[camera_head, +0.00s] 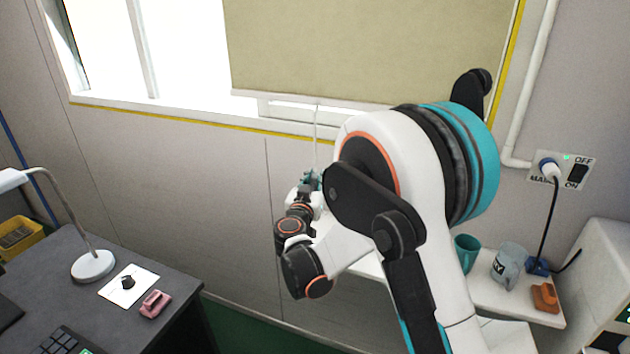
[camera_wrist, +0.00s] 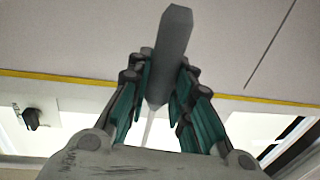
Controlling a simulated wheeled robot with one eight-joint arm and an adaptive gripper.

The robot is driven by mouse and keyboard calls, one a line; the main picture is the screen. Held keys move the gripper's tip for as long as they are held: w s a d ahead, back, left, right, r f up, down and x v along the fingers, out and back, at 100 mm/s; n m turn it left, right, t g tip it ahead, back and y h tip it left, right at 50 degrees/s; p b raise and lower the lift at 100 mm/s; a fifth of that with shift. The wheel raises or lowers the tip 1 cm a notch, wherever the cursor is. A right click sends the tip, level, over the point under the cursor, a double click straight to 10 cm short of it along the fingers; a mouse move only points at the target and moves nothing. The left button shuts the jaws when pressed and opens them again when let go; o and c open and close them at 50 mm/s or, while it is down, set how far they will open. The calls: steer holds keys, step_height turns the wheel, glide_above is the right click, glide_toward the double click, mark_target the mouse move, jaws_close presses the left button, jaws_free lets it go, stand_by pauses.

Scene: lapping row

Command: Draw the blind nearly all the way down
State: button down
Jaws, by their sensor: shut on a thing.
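The beige blind (camera_head: 365,45) covers the right part of the window. Its pale bottom edge hangs a little above the sill, with a narrow bright gap below it. A thin white cord (camera_head: 317,125) runs from that edge down to my gripper (camera_head: 312,182). In the wrist view, my gripper (camera_wrist: 161,88) has its teal-padded fingers shut on a grey tapered pull handle (camera_wrist: 174,45). The cord (camera_wrist: 148,127) shows between the fingers. In the head view my arm hides part of the blind's lower right edge, and the handle is hard to make out.
A dark desk (camera_head: 60,300) at lower left holds a lamp (camera_head: 92,266) and a pink object (camera_head: 155,304). At right, a white shelf (camera_head: 490,293) carries a teal mug (camera_head: 467,250), a glass jar (camera_head: 508,262) and an orange object (camera_head: 545,297). A switch panel (camera_head: 575,172) is on the wall.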

steer(key=c, duration=1.4)
jaws_free()
steer(key=s, duration=0.4)
steer(key=s+a, duration=0.1)
steer(key=s, duration=0.3)
steer(key=s+a, duration=0.1)
steer(key=s, duration=0.3)
steer(key=shift+a, duration=0.15)
steer(key=shift+w, duration=0.1)
